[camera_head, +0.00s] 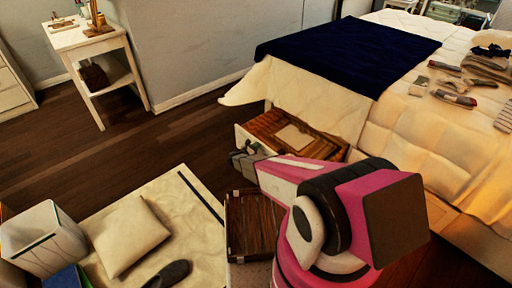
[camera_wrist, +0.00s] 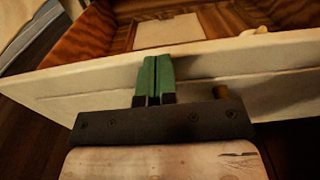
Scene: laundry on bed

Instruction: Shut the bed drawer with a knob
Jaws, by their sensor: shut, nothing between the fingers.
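The bed drawer (camera_head: 243,136) stands pulled out from under the bed, with a pale front and a brown wooden inside holding a flat pale item (camera_head: 295,137). In the wrist view the drawer front (camera_wrist: 90,88) crosses the picture. A brown knob (camera_wrist: 228,97) shows just right of the fingers, partly hidden by my gripper's body. My gripper (camera_head: 238,157) is at the drawer front; its green fingertips (camera_wrist: 155,62) are shut together, empty, and overlap the front panel near its top edge. I cannot tell whether they touch it. My arm hides part of the drawer in the head view.
A brown wooden box (camera_head: 250,225) lies near my arm. A rug (camera_head: 185,225) with a cushion (camera_head: 132,235) is at lower left. Dark floor (camera_head: 180,125) left of the drawer is clear.

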